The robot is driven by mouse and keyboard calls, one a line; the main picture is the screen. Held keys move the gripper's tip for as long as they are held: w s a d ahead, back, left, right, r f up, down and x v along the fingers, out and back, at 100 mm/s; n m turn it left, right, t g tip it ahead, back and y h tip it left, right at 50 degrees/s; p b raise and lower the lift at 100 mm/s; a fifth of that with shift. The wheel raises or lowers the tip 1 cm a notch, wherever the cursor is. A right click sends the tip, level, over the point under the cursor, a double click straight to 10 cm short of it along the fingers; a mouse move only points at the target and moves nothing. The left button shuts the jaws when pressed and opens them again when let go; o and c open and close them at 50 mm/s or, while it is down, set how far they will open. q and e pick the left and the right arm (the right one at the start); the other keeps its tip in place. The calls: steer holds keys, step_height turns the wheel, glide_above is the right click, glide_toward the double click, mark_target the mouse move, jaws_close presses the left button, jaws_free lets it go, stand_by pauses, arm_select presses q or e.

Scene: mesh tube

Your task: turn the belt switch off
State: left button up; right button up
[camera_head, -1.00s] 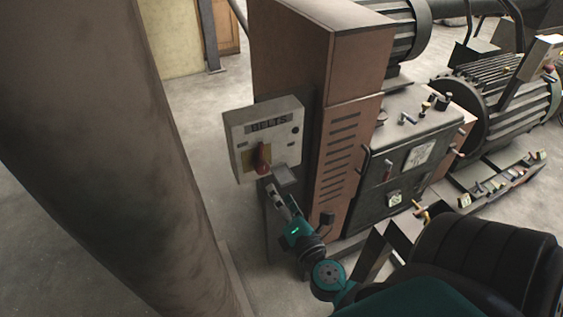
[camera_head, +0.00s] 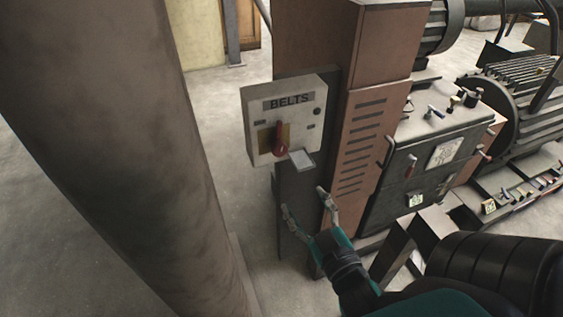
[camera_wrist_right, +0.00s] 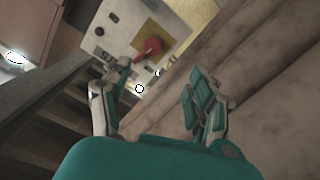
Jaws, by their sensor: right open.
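The belt switch is a pale box (camera_head: 255,110) labelled "BELTS" on the side of a brown cabinet. Its red handle (camera_head: 281,139) sits on a yellow plate and hangs downward in the head view. In the right wrist view the box (camera_wrist_right: 110,48) and red handle (camera_wrist_right: 150,47) lie ahead, beyond the fingertips. My right gripper (camera_head: 308,200) is open and empty, below and slightly right of the handle, apart from it. Its spread fingers also show in the right wrist view (camera_wrist_right: 155,85). My left gripper is not in view.
A thick brown column (camera_head: 115,130) stands left of the switch box. The brown cabinet (camera_head: 365,140) and a dark panel with levers (camera_head: 425,165) stand to the right. A grey plate (camera_head: 302,160) juts out by the handle. Bare floor (camera_head: 215,130) lies between column and box.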

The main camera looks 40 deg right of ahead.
steer(key=m, duration=0.3)
steer(key=p, duration=0.2)
glide_toward(281, 152)
steer(key=shift+m, duration=0.4)
steer(key=x, duration=0.9)
steer(key=shift+w+r, duration=0.1)
steer(key=shift+w+d, duration=0.15)
steer(key=shift+w, duration=0.4)
